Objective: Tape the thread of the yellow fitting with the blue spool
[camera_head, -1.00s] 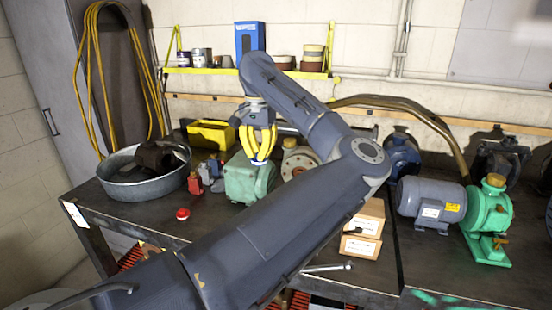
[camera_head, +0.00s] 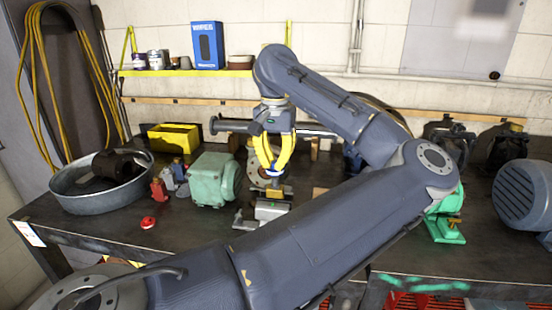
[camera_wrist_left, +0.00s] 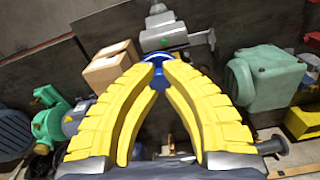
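My left gripper (camera_head: 271,172) has yellow fingers pointing down over the bench. In the left wrist view its fingertips (camera_wrist_left: 157,70) meet around the small blue spool (camera_wrist_left: 157,77). In the head view a bit of the blue spool (camera_head: 274,181) shows just below the tips. Right under it is the yellow fitting (camera_head: 275,194), on top of a grey vise (camera_head: 270,209). The vise also shows in the left wrist view (camera_wrist_left: 172,36). Whether the spool touches the fitting's thread is hidden. My right gripper is not in view.
A green box-shaped housing (camera_head: 208,180) stands left of the vise. Farther left are red and grey small parts (camera_head: 168,183), a metal basin (camera_head: 75,198) and a red round piece (camera_head: 148,222). A dark bar (camera_head: 235,126) lies behind the gripper. A cardboard box (camera_wrist_left: 109,66) sits near the vise.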

